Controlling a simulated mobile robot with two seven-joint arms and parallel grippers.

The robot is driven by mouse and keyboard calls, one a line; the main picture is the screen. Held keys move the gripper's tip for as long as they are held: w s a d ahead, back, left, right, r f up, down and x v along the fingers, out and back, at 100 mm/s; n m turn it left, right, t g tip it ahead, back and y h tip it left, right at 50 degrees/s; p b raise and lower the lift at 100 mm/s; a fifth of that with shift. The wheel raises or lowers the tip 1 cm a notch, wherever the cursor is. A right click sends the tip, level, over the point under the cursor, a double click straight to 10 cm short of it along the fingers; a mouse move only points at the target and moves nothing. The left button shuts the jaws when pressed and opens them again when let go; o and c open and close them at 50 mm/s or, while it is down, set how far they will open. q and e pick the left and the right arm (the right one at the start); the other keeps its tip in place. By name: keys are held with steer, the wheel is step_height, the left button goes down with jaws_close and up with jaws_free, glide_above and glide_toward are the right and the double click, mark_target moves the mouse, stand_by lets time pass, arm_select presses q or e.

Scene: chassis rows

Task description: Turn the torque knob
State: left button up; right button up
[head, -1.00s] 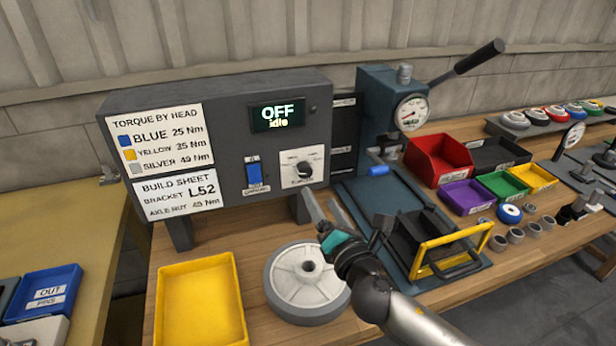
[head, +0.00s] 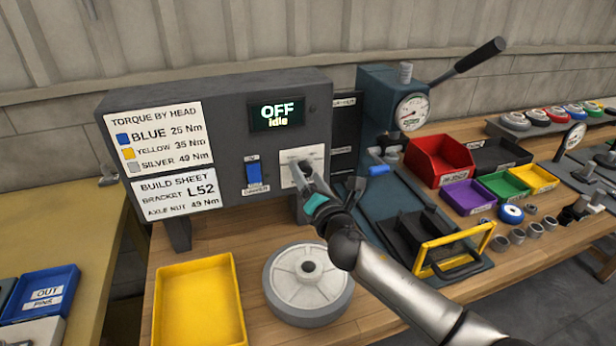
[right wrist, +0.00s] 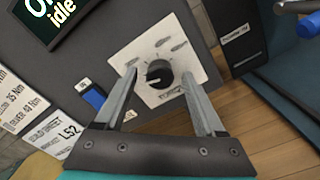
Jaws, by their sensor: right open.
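The torque knob (right wrist: 158,75) is a small dark round knob on a white plate (right wrist: 150,53) on the front of the grey control box (head: 225,150). In the right wrist view my right gripper (right wrist: 160,82) is open, with one finger on each side of the knob; I cannot tell whether they touch it. In the head view my right gripper (head: 301,172) is in front of the plate and hides the knob. The display (head: 277,115) reads OFF, idle. My left gripper is not in view.
A blue switch (head: 254,174) is left of the plate. A wheel (head: 308,310) and a yellow tray (head: 160,335) are on the bench below. A press (head: 375,105) with a gauge, a yellow-framed guard (head: 487,231) and coloured bins stand to the right.

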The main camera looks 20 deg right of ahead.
steer(key=shift+c, duration=0.3)
jaws_close()
steer(key=shift+m, duration=0.3)
steer(key=m, duration=0.9)
steer(key=m+p, duration=0.1)
steer(key=m, duration=0.3)
steer(key=shift+m, duration=0.3)
steer(key=m+p, duration=0.2)
steer(key=m, duration=0.3)
steer(key=shift+m, duration=0.4)
